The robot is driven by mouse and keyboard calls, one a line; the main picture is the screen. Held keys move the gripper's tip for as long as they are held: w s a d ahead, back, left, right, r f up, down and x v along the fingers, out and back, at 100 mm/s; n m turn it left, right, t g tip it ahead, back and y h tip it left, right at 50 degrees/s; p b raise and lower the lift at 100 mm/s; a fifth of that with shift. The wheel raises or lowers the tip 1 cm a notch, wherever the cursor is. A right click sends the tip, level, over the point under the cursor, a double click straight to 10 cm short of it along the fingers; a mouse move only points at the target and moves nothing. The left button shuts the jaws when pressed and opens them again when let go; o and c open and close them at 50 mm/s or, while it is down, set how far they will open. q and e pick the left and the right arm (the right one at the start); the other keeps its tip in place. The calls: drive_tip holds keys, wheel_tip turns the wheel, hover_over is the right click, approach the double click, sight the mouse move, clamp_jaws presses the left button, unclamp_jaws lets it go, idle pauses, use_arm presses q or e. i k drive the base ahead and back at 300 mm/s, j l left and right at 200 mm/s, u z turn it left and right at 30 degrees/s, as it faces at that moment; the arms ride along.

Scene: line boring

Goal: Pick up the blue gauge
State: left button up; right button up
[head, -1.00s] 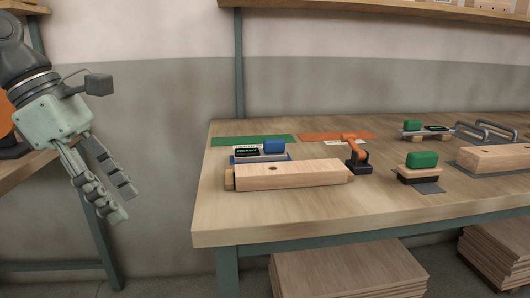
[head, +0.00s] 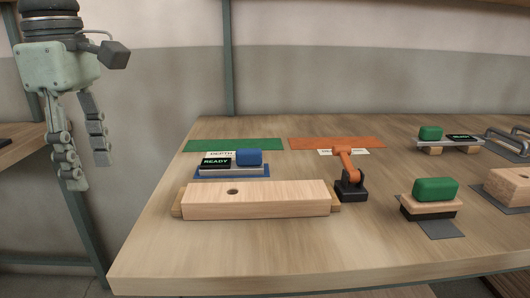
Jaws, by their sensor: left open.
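The blue gauge (head: 248,158) is a blue block beside a black display reading "READY" (head: 216,162). It sits on a blue pad on the workbench, behind a long wooden block with a hole (head: 257,199). My left gripper (head: 88,176) hangs at the left of the head view, fingers pointing down, open and empty. It is left of the bench edge and well apart from the gauge. My right gripper is not in view.
A green mat (head: 235,145) and an orange mat (head: 338,143) lie at the back. An orange-handled clamp (head: 349,175) stands right of the wooden block. Green-topped blocks (head: 436,190) sit further right. The bench's front left (head: 190,255) is clear.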

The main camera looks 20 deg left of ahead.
sight(247, 161)
drive_tip(key=i+l, duration=0.65)
drive_tip(key=i, duration=0.15)
